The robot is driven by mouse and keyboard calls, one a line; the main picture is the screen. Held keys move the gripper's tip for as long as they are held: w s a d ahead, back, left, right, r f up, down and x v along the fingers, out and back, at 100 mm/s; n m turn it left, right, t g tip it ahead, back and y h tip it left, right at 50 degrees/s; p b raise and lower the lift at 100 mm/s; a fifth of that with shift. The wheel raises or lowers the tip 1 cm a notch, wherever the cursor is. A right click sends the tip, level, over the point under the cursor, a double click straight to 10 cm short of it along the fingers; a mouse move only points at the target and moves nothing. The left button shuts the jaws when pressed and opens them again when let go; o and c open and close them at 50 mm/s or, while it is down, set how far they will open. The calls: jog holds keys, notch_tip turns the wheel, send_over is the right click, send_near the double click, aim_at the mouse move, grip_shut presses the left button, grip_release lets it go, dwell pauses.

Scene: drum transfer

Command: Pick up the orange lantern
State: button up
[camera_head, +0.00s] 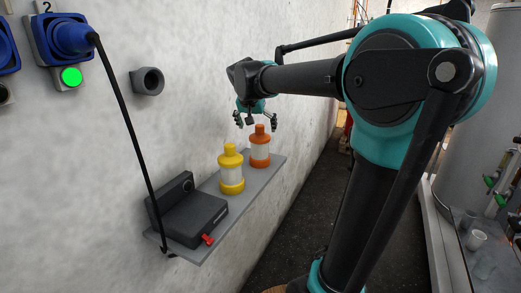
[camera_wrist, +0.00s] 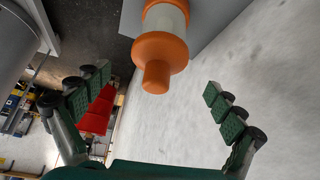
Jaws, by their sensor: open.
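The orange lantern (camera_head: 260,150) stands upright on a grey wall shelf (camera_head: 262,176), with an orange cap and base and a pale clear middle. My gripper (camera_head: 256,122) is open just above its top in the head view. In the wrist view the lantern's orange cap (camera_wrist: 156,75) shows at the top middle, beyond and between the spread fingers of my gripper (camera_wrist: 155,105). No contact with the fingers shows. The lantern's base is cut off by the wrist view's top edge.
A similar yellow lantern (camera_head: 231,172) stands close beside the orange one, on its left. A dark grey box (camera_head: 190,217) with a red part sits at the shelf's near end. A black cable (camera_head: 124,130) hangs from a blue plug (camera_head: 74,38). The wall (camera_head: 200,100) rises directly behind the shelf.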

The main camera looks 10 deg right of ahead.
aim_at(259, 156)
jog(key=x, duration=0.9)
jog(key=shift+d+f, duration=0.15)
jog(key=shift+f, duration=0.15)
jog(key=c, duration=1.7)
jog(key=shift+o, duration=0.2)
